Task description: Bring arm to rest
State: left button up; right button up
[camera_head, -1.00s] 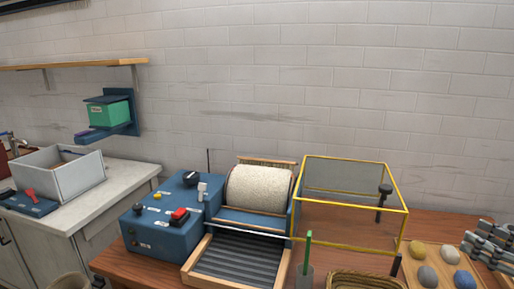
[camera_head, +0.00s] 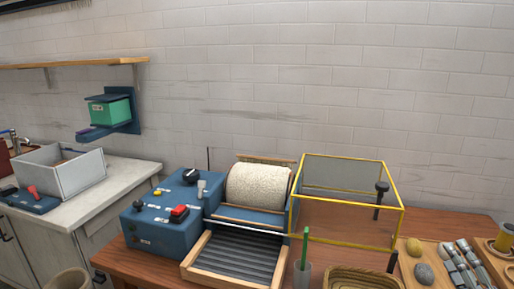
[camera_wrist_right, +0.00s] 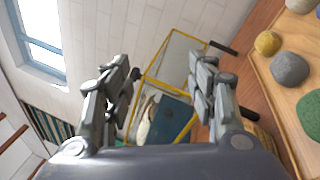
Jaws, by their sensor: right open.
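My right gripper (camera_head: 464,262) shows at the lower right edge of the head view, over the wooden tray with the wool balls. In the right wrist view my right gripper (camera_wrist_right: 160,95) has its two fingers wide apart with nothing between them. Beyond the fingers are the yellow-framed clear guard (camera_wrist_right: 152,82) and part of the blue machine (camera_wrist_right: 172,118). My left gripper is in neither view.
The blue carding machine (camera_head: 160,228) with its woolly drum (camera_head: 258,187) stands on the wooden table. The yellow-framed guard (camera_head: 345,243) is beside it. A cup with a green stick (camera_head: 303,275), a wicker basket (camera_head: 350,282) and wool balls (camera_head: 424,273) are near the front. A grey bin (camera_head: 75,178) stands left.

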jog(key=s+a+f+m+g+h, duration=0.2)
jog(key=s+a+f+m+g, duration=0.25)
jog(key=f+m, duration=0.4)
jog(key=s+a+f+m+g+h, duration=0.1)
jog(key=s+a+f+m+g, duration=0.45)
jog(key=f, duration=0.45)
jog(key=s+a+f+m+g+y, duration=0.2)
jog(key=s+a+f+m+g, duration=0.15)
jog(key=s+a, duration=0.45)
jog(key=s+a+f+m+g+y, duration=0.3)
jog(key=s+a+f, duration=0.1)
jog(key=s+a, duration=0.45)
notch_tip(320, 180, down, 26)
jog(key=s+d+g+p, duration=0.1)
jog(key=s+g, duration=0.1)
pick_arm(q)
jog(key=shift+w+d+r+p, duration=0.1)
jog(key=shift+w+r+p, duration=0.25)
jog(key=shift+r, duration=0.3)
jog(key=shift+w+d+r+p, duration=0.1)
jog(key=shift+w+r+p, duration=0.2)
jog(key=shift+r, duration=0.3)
pick_arm(e)
jog(key=s+d+f, duration=0.3)
jog(key=s+f, duration=1)
jog(key=s, duration=0.3)
jog(key=shift+s+f+n+g+h, duration=0.25)
jog(key=shift+n+g+h, duration=0.1)
jog(key=shift+n, duration=0.1)
